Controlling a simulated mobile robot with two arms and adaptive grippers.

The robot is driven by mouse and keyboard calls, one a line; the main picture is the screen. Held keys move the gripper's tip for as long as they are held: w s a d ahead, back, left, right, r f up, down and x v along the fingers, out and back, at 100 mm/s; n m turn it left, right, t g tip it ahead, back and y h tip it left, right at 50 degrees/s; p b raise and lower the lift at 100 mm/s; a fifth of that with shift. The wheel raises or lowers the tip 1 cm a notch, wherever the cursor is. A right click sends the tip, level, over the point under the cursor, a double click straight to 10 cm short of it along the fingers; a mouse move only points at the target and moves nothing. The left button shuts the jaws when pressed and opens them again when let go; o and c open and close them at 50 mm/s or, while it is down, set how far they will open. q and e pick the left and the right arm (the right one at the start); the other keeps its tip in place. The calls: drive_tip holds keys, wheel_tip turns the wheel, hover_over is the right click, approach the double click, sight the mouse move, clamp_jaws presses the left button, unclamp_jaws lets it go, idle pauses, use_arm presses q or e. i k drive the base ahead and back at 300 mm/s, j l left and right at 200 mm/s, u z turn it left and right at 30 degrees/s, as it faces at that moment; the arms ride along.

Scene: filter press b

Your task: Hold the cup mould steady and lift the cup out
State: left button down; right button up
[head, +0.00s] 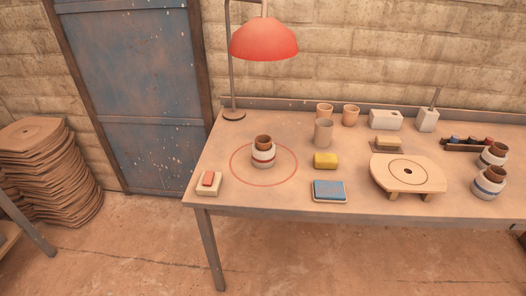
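The cup mould (263,158) is a squat white form with a reddish band. It stands upright on the table inside a red ring drawn on the top, left of the table's middle. A brown cup (263,142) sits in it, with its rim showing above the mould's top. The cup's lower part is hidden inside the mould. Neither of my grippers is in view.
Around the ring on the table (225,150) are a yellow sponge (325,160), a blue pad (329,190), a red-topped block (208,183) and a grey cup (323,132). A wooden stand (408,171) and banded moulds (488,182) are right. A red lamp (264,40) hangs above.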

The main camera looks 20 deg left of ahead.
sight(263, 147)
drive_tip(key=i+j+u, duration=0.2)
drive_tip(key=i, duration=0.3)
drive_tip(key=i+j+u, duration=0.25)
drive_tip(key=i, duration=0.3)
